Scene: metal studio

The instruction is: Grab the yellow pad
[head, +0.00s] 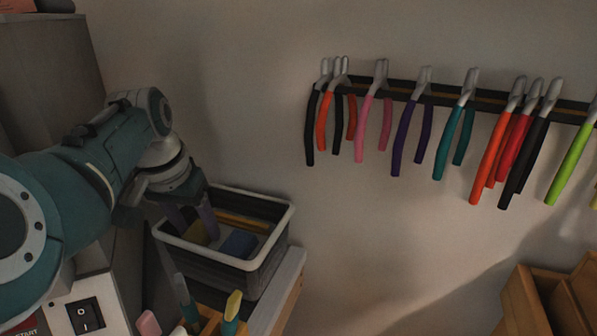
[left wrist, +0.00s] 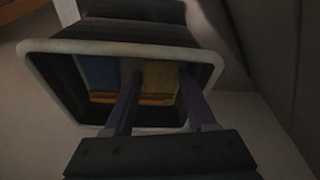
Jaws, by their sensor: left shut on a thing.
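The yellow pad (head: 197,234) is inside a dark bin with a pale rim (head: 268,261), toward the bin's left side. In the left wrist view the yellow pad (left wrist: 160,76) shows between the two purple-grey fingers. My left gripper (head: 196,226) reaches down into the bin from above and is shut on the yellow pad. It also shows in the left wrist view (left wrist: 160,80). The lower part of the pad is hard to see in the dim light. My right gripper is in neither view.
A blue pad (head: 239,243) lies beside the yellow pad in the bin; it also shows in the left wrist view (left wrist: 101,73). Several pliers hang on a wall rack (head: 440,95) at right. A wooden holder with tools (head: 208,320) stands in front of the bin.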

